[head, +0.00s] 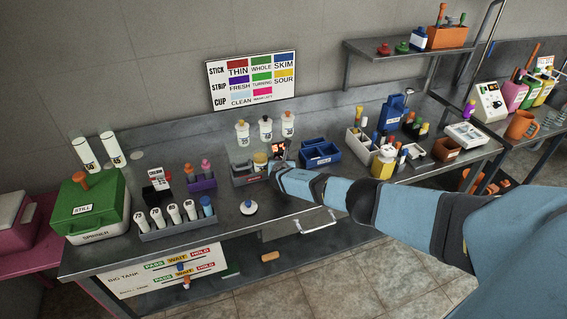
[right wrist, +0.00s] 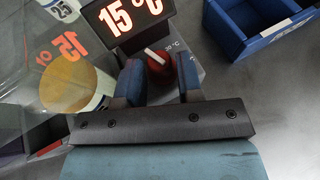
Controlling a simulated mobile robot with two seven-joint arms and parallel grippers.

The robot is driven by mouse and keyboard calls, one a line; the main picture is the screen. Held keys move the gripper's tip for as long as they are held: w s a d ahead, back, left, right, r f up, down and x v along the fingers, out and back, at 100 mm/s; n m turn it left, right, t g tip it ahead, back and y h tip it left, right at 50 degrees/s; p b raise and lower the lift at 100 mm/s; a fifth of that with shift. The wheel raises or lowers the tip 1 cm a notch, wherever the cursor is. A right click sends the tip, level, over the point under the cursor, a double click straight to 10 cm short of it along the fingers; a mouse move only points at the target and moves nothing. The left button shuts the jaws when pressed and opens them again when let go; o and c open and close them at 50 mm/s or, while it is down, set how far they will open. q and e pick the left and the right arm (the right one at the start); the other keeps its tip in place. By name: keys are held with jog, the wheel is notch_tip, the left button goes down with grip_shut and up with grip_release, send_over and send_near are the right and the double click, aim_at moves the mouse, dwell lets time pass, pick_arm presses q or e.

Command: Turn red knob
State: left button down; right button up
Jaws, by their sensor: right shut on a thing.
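The red knob (right wrist: 158,66) sits on a small device just below its black display (right wrist: 125,18), which reads 15 °C. The knob has a pale pointer line, and a small °C mark is printed to its right. My right gripper (right wrist: 160,76) has its two blue fingers on either side of the knob, shut on it. In the head view the display (head: 279,149) shows small beyond my right gripper (head: 276,167), and the knob is hidden there. My left gripper is in neither view.
A yellow-topped jar (right wrist: 75,80) stands close left of the device. A blue tray (right wrist: 258,28) lies to the right.

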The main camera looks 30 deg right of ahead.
jog(key=shift+w+d+r+m+h, duration=0.1)
jog(key=shift+w+r+m+h, duration=0.05)
jog(key=shift+r+m+h, duration=0.2)
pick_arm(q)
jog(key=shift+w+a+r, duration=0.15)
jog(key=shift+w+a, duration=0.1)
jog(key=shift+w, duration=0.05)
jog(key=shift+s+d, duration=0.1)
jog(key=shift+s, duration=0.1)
pick_arm(e)
jog(key=shift+g, duration=0.3)
